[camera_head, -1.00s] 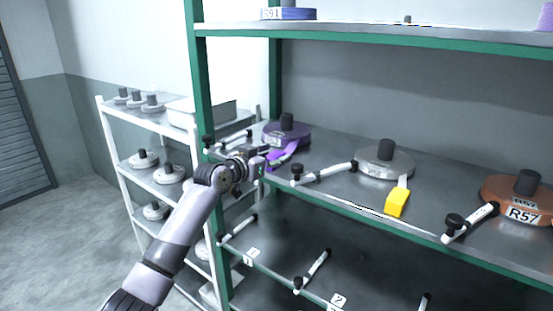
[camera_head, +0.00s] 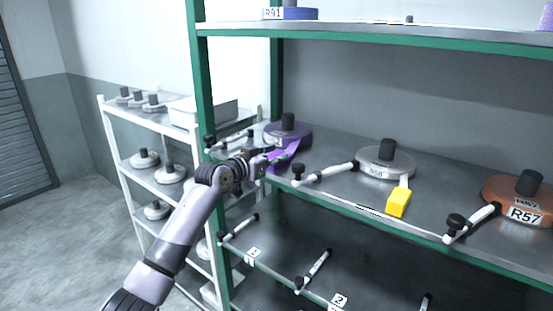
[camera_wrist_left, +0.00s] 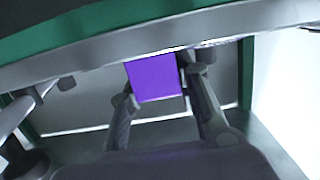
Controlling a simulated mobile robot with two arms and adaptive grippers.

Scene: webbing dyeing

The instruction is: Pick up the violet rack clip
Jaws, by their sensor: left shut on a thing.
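The violet rack clip (camera_head: 284,156) is at the front of the rack's middle shelf, just in front of the violet webbing roll (camera_head: 287,133). In the left wrist view the violet clip (camera_wrist_left: 155,78) is a flat-faced block between the two dark fingers. My left gripper (camera_head: 266,157) reaches in from the left and is shut on the clip. The gripper partly hides the clip in the head view, so I cannot tell whether it touches the shelf. My right gripper is not in view.
The green-framed rack's shelf edge (camera_head: 340,203) runs close by the gripper. White black-knobbed bars (camera_head: 325,173) stick out along it. A yellow clip (camera_head: 398,203), a grey roll (camera_head: 385,163) and an orange-brown roll (camera_head: 518,197) sit to the right. A white side rack (camera_head: 125,185) stands left.

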